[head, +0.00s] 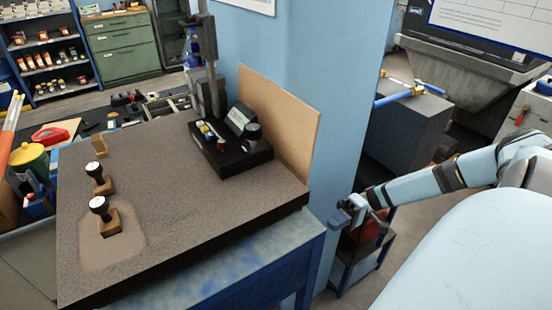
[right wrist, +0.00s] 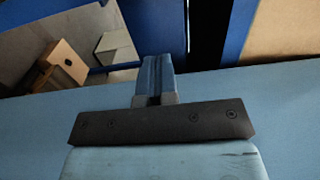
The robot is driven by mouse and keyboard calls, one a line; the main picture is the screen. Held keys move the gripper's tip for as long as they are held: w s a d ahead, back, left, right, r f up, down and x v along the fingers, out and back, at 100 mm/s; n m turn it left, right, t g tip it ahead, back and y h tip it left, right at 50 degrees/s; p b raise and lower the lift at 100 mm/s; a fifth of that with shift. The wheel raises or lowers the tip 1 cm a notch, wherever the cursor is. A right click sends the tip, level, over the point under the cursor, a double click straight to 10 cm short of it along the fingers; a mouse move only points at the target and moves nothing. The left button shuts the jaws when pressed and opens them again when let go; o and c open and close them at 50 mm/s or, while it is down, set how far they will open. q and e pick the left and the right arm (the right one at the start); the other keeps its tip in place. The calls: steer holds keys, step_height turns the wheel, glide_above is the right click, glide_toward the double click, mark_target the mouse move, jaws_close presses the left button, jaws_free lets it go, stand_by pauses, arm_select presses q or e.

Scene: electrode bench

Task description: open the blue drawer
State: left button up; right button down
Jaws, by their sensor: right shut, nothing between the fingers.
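I cannot make out a blue drawer in either view. The blue bench (head: 267,262) under the dark stone slab shows its worn top edge and a leg, and no drawer front or handle is clear on it. My right gripper (head: 340,216) is to the right of the bench corner, in front of the blue wall column. In the right wrist view its fingers (right wrist: 155,75) are together, with nothing between them. My left gripper is in neither view.
A blue wall column (head: 340,100) stands behind the bench. A small dark blue shelf stand (head: 345,272) is below my right gripper.

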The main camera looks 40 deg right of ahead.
arm_select(q)
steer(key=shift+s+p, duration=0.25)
steer(key=shift+p, duration=0.3)
arm_select(e)
steer(key=w+a, duration=0.3)
steer(key=a, duration=1)
steer(key=shift+w+a, duration=0.2)
steer(key=shift+a, duration=0.1)
